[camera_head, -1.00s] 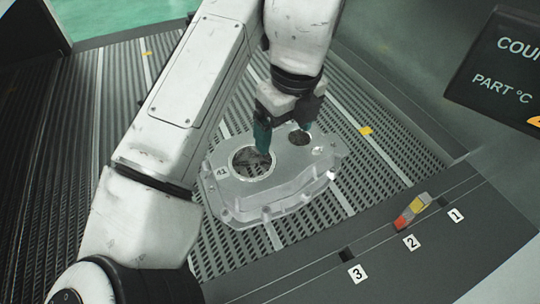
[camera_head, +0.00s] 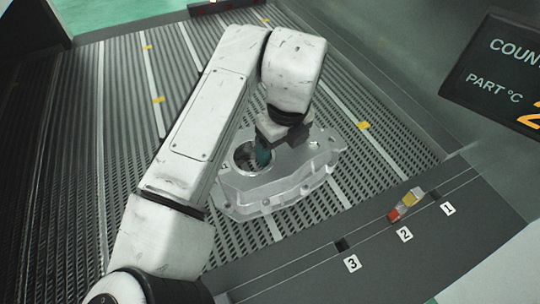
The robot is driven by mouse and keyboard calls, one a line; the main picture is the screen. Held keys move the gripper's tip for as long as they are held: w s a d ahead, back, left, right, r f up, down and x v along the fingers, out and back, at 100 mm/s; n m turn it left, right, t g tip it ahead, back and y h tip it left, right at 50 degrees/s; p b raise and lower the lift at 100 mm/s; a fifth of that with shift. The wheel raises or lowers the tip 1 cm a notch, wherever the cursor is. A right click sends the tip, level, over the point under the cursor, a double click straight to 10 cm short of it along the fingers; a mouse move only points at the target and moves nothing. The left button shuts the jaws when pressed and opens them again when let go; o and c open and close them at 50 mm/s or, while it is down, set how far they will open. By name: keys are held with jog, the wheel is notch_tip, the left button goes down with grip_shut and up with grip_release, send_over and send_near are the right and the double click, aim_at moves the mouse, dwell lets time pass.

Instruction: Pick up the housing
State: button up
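The housing (camera_head: 283,178) is a silver-grey aluminium casting with a flanged edge and a large round opening at its upper left. It sits on the slatted conveyor surface in the middle of the view. My gripper (camera_head: 266,156) is over the housing's top, pointing down. One teal finger shows at the right side of the large opening. The other finger is hidden behind the gripper body and wrist, so the gap between the fingers does not show. I cannot tell whether the fingers touch the housing.
The slatted conveyor (camera_head: 120,120) has pale strips and yellow marks. A dark ledge (camera_head: 375,262) at the front right carries labels 1, 2 and 3. A small red, yellow and grey block (camera_head: 406,204) stands by label 2. A dark display (camera_head: 505,75) hangs at the upper right.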

grip_shut()
dwell(0.5)
jog(key=shift+r, duration=0.15)
